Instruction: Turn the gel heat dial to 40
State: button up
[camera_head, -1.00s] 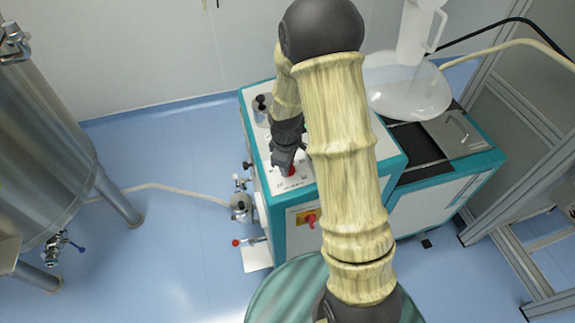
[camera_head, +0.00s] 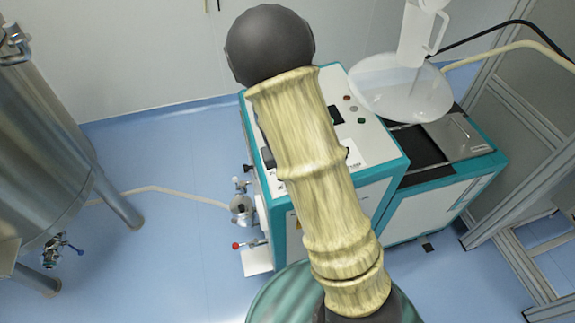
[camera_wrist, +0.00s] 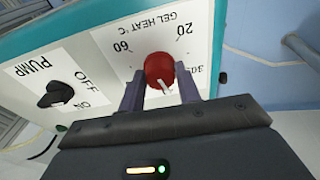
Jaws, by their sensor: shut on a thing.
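The gel heat dial (camera_wrist: 158,66) is a red round knob with a white pointer mark, on a white panel in the wrist view. The panel lettering appears upside down, with 60 at the dial's upper left and 20 at its upper right. The white mark sits on the dial's lower side, towards my gripper, away from both numbers. My gripper (camera_wrist: 160,84) has one dark finger on each side of the dial and is shut on it. In the head view my arm hides the dial and most of the gripper.
A black PUMP switch (camera_wrist: 56,94) with OFF and ON labels is left of the dial. The teal-edged machine (camera_head: 385,165) stands on blue floor. A white funnel-like vessel (camera_head: 400,95) is above its right side; a steel tank (camera_head: 40,150) stands left.

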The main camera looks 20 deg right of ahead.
jog(key=shift+w+r+m+p, duration=0.1)
jog(key=shift+m+p, duration=0.1)
jog(key=shift+m, duration=0.4)
jog(key=shift+w+r+m+p, duration=0.1)
jog(key=shift+m+p, duration=0.05)
jog(key=shift+m, duration=0.45)
jog(key=o, duration=0.9)
jog(key=shift+o, duration=0.3)
jog(key=shift+f, duration=0.1)
jog(key=shift+s, duration=0.1)
jog(key=v, duration=1.7)
jog(key=shift+a+p, duration=0.35)
jog(key=shift+a, duration=0.05)
